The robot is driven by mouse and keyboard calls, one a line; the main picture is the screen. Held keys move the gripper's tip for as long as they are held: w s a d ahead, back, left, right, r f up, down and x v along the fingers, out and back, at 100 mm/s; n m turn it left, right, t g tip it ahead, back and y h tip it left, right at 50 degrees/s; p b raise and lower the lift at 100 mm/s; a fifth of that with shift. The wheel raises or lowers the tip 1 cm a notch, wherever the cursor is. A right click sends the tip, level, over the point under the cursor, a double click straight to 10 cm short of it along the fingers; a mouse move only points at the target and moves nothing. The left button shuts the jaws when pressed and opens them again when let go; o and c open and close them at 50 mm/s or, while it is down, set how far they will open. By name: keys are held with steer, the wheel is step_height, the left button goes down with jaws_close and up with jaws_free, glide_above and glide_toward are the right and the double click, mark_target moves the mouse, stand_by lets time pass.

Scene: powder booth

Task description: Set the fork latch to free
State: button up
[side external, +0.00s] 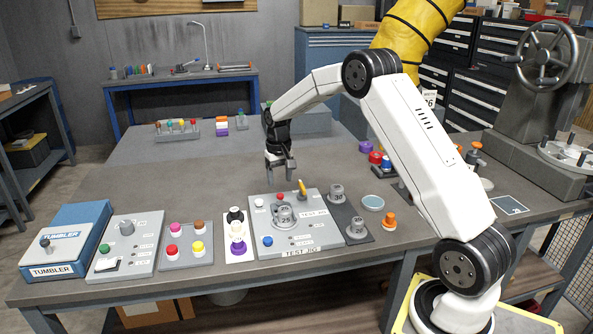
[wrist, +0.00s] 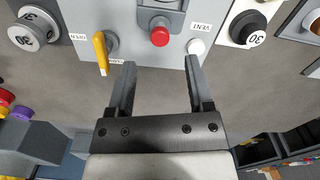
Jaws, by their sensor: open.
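No label that I can read names a fork latch. A yellow lever (side external: 302,187) stands at the back edge of the grey TEST panel (side external: 325,240). My gripper (side external: 280,172) hangs above the bench, just behind the panel. In the wrist view my gripper (wrist: 160,66) is open and empty. A red knob (wrist: 160,37) shows ahead, between the finger lines, and a white knob (wrist: 196,46) near the right fingertip. Nothing touches the fingers.
A tumbler box (side external: 65,243) is far left. The bench behind the panel is largely clear.

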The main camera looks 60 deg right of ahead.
mark_target(280, 194)
steer(key=shift+f, duration=3.2)
jaws_close()
